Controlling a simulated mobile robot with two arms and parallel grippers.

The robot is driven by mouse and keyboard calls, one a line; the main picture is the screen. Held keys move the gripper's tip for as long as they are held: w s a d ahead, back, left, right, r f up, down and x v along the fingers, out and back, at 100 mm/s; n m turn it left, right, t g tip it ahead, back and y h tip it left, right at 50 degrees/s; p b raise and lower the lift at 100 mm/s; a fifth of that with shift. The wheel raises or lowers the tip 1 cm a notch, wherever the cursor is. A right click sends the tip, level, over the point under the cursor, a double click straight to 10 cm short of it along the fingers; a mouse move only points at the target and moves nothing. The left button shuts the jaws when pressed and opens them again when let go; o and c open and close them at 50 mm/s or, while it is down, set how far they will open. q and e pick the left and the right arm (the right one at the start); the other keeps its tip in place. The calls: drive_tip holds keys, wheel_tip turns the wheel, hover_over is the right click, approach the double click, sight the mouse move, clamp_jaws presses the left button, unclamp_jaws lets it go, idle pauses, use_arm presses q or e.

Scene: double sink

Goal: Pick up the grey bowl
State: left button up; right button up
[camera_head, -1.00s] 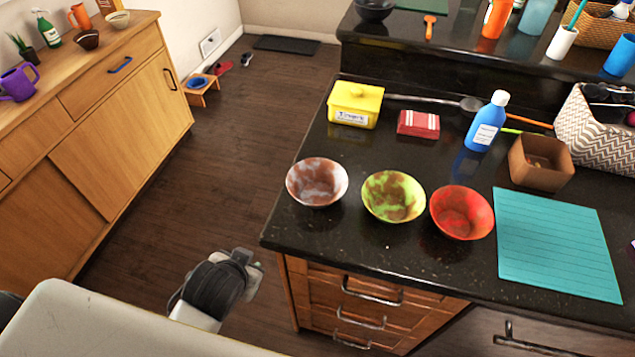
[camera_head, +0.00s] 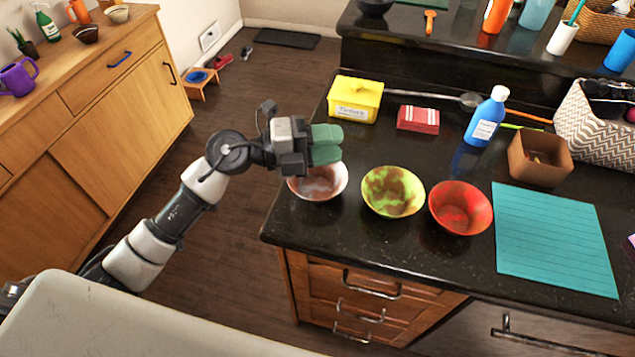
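The grey bowl (camera_head: 318,187), mottled grey and reddish brown, stands upright near the left corner of the black counter. Its far rim is partly hidden by my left gripper (camera_head: 327,145). My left arm reaches in from the lower left. The gripper's green fingers are over the far side of the bowl in the picture; I cannot tell how far above it they are. The fingers look close together, and whether there is a gap between them is unclear. My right gripper is not in view.
A green-brown bowl (camera_head: 393,192) and a red bowl (camera_head: 460,208) stand to the right. Behind are a yellow box (camera_head: 355,100), a red packet (camera_head: 418,120) and a blue bottle (camera_head: 486,120). A teal mat (camera_head: 555,240) lies at right. The counter's front strip is clear.

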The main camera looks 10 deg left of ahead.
use_arm(q)
drive_tip(key=w+a+f+m+g+y, duration=0.2)
drive_tip(key=a+f+g+y, duration=0.1)
drive_tip(key=a+f+y, duration=0.15)
drive_tip(key=g+y, duration=0.2)
drive_tip(key=y, duration=0.5)
approach(293, 181)
drive_tip(key=shift+n, duration=0.3)
drive_tip(key=x, duration=0.1)
drive_tip(key=p+x, duration=0.1)
drive_tip(key=x, duration=0.2)
drive_tip(key=shift+w+d+f, duration=0.1)
drive_tip(key=shift+w+f, duration=0.15)
drive_tip(key=shift+w, duration=0.1)
drive_tip(key=shift+d+f+p, duration=0.35)
drive_tip(key=shift+f+p, duration=0.2)
drive_tip(key=shift+p, duration=0.05)
drive_tip(key=p+x, duration=0.1)
drive_tip(key=x, duration=0.2)
drive_tip(key=shift+s+d+f, duration=0.1)
drive_tip(key=shift+f, duration=0.2)
drive_tip(key=shift+d+f, duration=0.1)
drive_tip(key=shift+f, duration=0.2)
drive_tip(key=shift+c, duration=0.3)
clamp_jaws()
